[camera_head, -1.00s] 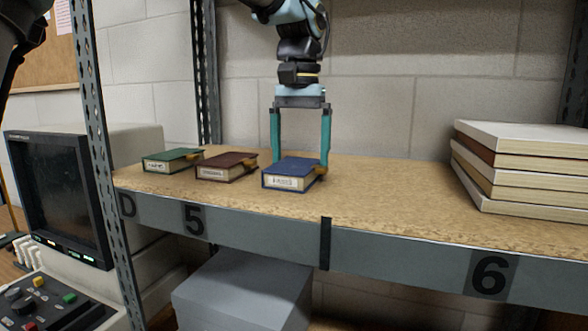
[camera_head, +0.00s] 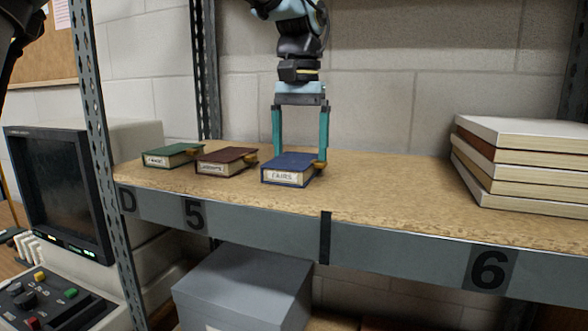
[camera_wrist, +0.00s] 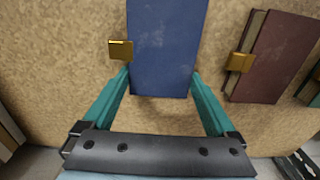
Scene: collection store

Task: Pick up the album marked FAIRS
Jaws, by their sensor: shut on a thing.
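The album marked FAIRS (camera_head: 290,168) is blue, with a pale label on its spine and a brass clasp at its right side. It lies flat at the shelf's front; no clear gap shows under it. In the wrist view the blue cover (camera_wrist: 165,45) lies between the teal fingers. My gripper (camera_head: 299,157) points down, shut on the album, one finger against each side. A dark red album (camera_head: 225,161) and a green album (camera_head: 172,155) lie to the left; their labels are too small to read surely.
A stack of large pale volumes (camera_head: 520,165) stands on the right of the shelf board (camera_head: 385,195). The board between it and the blue album is clear. A metal upright (camera_head: 95,130) and a monitor (camera_head: 60,190) are at left. A grey box (camera_head: 245,285) is below.

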